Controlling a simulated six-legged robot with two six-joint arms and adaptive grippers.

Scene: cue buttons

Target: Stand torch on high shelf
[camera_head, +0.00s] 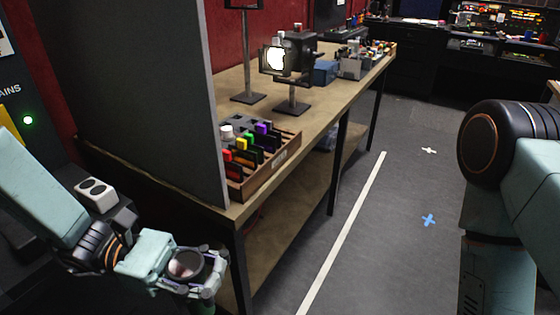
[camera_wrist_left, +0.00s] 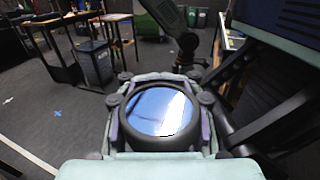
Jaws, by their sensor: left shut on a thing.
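The torch (camera_head: 186,264) is a dark cylinder with a round glassy lens at its end. My left gripper (camera_head: 203,270) is shut around it at the lower left of the head view, beside the near end of the workbench. In the left wrist view the torch (camera_wrist_left: 158,112) shows its lens, reflecting blue and white, inside a thick black rim, between the fingers of my left gripper (camera_wrist_left: 160,125). Its body behind the lens is hidden. I cannot tell which surface is the high shelf; the workbench has a wooden top (camera_head: 325,105) and a lower wooden shelf (camera_head: 285,225).
A tall dark panel (camera_head: 140,90) stands at the bench's near end. A wooden tray (camera_head: 282,155) of coloured items and a stand with a lit display (camera_head: 275,60) occupy the top. A white switch box (camera_head: 96,194) is at left. The floor (camera_head: 400,250) right of the bench is open.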

